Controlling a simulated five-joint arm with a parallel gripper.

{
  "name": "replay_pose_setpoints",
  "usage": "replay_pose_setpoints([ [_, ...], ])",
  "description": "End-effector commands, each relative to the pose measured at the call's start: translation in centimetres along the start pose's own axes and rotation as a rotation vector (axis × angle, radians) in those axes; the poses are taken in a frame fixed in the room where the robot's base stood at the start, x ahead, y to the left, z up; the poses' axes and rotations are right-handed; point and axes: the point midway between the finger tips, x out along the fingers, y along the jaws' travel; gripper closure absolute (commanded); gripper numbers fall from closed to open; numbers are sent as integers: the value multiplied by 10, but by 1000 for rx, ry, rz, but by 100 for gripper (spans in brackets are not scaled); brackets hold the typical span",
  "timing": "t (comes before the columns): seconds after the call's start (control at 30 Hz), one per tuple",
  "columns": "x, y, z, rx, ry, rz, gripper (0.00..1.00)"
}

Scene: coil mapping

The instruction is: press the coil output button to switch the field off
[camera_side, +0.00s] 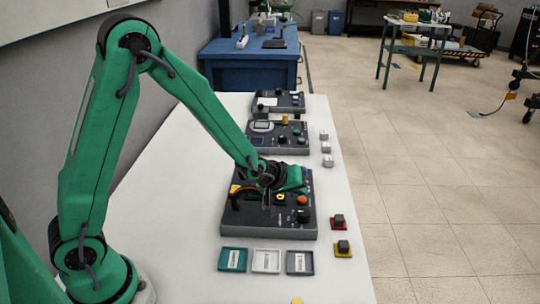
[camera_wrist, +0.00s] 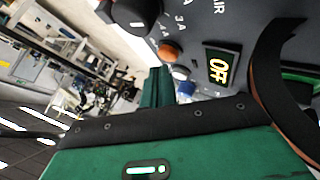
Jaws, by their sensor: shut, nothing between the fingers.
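The dark coil unit (camera_side: 250,216) is the nearest control box on the white table. It carries black knobs, an orange button (camera_side: 302,200) and a copper-coloured coil at its left. In the wrist view the orange button (camera_wrist: 169,51) sits beside a black dial (camera_wrist: 135,16), and a dark window (camera_wrist: 218,67) reads OFF in yellow. The coil (camera_wrist: 272,70) curves at the right. My gripper (camera_side: 291,180) is shut and empty over the back part of the unit; its green finger (camera_wrist: 157,86) shows below the orange button in the wrist view. I cannot tell whether it touches anything.
Two more control boxes (camera_side: 278,138) (camera_side: 279,101) stand behind. Three small trays, green (camera_side: 233,259), white (camera_side: 266,261) and grey (camera_side: 300,262), lie in front. Small blocks on red (camera_side: 338,222) and yellow (camera_side: 343,249) bases sit at the right, near the table edge.

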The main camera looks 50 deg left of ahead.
Motion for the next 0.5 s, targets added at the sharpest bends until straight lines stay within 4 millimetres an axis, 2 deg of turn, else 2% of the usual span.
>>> replay_pose_setpoints([
  [0.5, -26, 22, -19, 0, 5, 7, 100],
])
